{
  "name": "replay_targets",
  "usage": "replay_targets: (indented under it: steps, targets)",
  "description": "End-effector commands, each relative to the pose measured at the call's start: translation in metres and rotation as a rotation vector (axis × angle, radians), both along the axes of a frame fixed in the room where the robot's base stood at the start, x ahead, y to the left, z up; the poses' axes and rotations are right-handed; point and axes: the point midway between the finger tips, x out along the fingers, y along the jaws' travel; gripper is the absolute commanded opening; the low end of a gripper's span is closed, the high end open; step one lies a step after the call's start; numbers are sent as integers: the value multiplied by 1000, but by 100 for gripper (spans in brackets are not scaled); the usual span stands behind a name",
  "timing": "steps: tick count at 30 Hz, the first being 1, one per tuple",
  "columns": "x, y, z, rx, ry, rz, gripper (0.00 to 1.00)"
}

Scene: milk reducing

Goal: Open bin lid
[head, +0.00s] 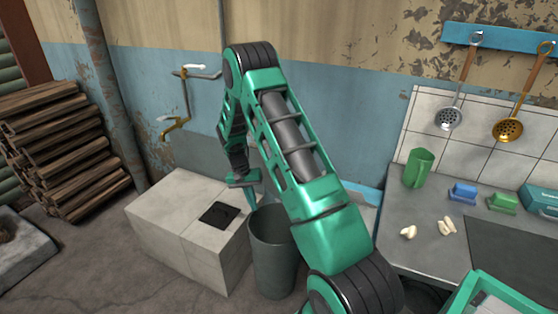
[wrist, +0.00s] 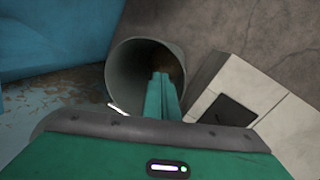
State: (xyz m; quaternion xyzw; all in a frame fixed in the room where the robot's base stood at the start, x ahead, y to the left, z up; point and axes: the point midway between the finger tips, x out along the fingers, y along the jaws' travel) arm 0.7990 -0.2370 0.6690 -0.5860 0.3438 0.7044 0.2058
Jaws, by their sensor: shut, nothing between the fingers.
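The grey-green round bin (head: 272,262) stands on the floor beside the pale block. In the wrist view the bin (wrist: 118,70) shows an open, dark mouth, and I see no lid across it. My gripper (head: 252,203) is shut and empty, pointing down near the bin's rim in the head view. In the wrist view the closed fingers of my gripper (wrist: 160,76) overlap the bin's mouth; I cannot tell if they touch it. My arm hides the bin's right side in the head view.
A pale tiled block (head: 175,225) with a dark square plate (head: 218,214) stands left of the bin. A tap (head: 175,125) is on the wall behind. The counter (head: 400,240) at right holds a green cup (head: 418,168) and small items. Stacked logs (head: 60,150) are far left.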

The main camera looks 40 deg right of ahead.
Motion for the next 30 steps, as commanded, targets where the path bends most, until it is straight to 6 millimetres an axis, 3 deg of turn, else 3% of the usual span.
replay_targets:
  steps: [2,5,8,11,16,21,25,30]
  targets:
    - [-23,-3,-21,-171,-3,-102,0]
    - [-49,-20,-30,-407,-61,-215,0]
    - [-68,-40,-22,-638,-169,-282,0]
    - [-78,-57,4,-848,-327,-301,0]
    - [-70,-64,70,-1095,-664,-232,0]
    - [-52,-45,125,-1173,-930,-126,0]
    - [-44,-35,144,-1182,-1025,-82,0]
    - [-38,-42,146,-1183,-1045,-77,0]
